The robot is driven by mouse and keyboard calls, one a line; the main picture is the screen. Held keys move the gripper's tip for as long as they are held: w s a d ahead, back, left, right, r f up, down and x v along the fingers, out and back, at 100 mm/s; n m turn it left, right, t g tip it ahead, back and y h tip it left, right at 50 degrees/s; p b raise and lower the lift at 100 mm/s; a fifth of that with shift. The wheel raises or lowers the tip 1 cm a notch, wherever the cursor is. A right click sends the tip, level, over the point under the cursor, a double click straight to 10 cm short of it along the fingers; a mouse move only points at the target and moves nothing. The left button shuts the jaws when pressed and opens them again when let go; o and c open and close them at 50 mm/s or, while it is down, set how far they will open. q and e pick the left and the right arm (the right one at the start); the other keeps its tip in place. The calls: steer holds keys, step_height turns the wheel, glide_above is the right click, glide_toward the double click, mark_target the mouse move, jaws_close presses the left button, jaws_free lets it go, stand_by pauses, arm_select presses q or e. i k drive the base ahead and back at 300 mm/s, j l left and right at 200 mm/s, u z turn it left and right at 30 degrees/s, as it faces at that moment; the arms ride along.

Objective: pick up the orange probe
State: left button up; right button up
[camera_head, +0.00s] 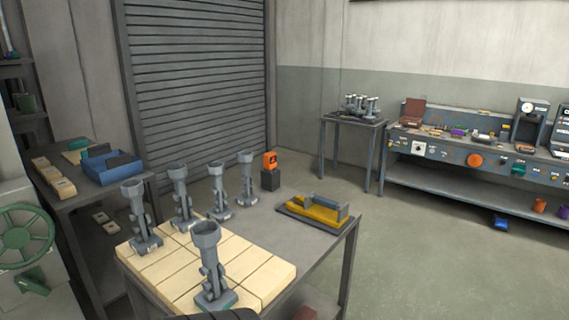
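An orange device (270,160) with a dark triangle mark sits on top of a dark block (270,180) at the back edge of the near table (290,232). It is the orange thing nearest me; its small size keeps me from telling whether it is the probe. Neither of my grippers can be made out in the head view. A dark ribbed shape shows at the bottom edge, and I cannot tell what it is.
Several grey upright fixtures (211,265) stand on pale tiles (262,275) on the near table. A yellow and grey tray (312,212) lies at its right. A blue bin (112,170) is on the left table. A cluttered bench (470,178) stands at the back right.

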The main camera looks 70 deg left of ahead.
mark_target(269, 159)
steer(key=i+u, duration=0.6)
steer(key=u, duration=0.15)
steer(key=i+u, duration=0.4)
steer(key=i+l+u, duration=0.2)
steer(key=u, duration=0.2)
